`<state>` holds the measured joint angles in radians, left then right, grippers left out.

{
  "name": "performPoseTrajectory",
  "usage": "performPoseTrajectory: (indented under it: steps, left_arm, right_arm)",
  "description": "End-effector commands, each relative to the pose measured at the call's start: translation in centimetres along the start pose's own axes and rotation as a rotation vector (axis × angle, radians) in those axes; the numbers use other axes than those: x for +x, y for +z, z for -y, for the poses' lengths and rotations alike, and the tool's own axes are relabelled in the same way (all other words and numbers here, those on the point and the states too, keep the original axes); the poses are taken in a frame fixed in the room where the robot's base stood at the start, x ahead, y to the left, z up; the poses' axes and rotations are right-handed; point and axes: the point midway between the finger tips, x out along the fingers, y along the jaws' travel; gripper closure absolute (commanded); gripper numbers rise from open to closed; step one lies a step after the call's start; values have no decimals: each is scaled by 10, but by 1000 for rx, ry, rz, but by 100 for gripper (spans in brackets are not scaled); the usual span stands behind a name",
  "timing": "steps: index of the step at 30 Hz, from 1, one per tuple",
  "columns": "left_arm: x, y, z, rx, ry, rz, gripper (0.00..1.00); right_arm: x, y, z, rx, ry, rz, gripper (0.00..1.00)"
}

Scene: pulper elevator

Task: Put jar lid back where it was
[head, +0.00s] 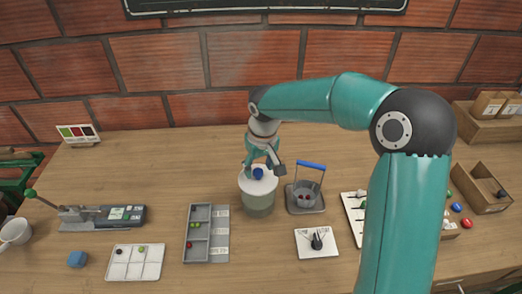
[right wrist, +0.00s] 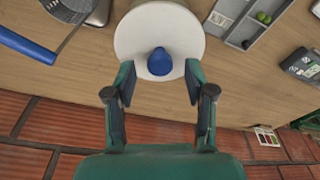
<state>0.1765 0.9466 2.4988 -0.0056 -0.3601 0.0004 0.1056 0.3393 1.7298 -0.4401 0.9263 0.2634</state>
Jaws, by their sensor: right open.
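The jar (head: 258,204) stands on the table near the middle of the head view, greyish and see-through. The white round jar lid (head: 246,184) rests on top of it, with a blue knob (head: 258,174) at its centre. In the right wrist view the lid (right wrist: 160,22) and its knob (right wrist: 160,62) lie ahead of the fingers. My right gripper (head: 264,164) is above and just behind the knob; in the right wrist view its fingers (right wrist: 160,92) are spread apart with nothing between them. My left gripper is not in view.
A small basket with a blue handle (head: 311,165) stands close to the jar's right. A grey sorting tray (head: 221,222) lies to the left, and a white card with a dark object (head: 307,251) in front right. A brick wall (head: 160,60) rises behind. Clear table lies back left.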

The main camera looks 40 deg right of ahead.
Motion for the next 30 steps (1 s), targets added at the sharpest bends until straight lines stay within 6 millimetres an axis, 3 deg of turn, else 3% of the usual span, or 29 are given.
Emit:
performPoseTrajectory:
  steps: [6,12,18,30]
  left_arm:
    - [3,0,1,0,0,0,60]
    - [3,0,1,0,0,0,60]
    - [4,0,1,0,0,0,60]
    - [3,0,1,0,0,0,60]
  right_arm:
    - [-46,-1,0,0,0,-6,46]
    - [-74,-1,0,0,0,-3,46]
    - [-83,0,0,0,0,-1,46]
    - [-83,-1,1,-1,0,-1,46]
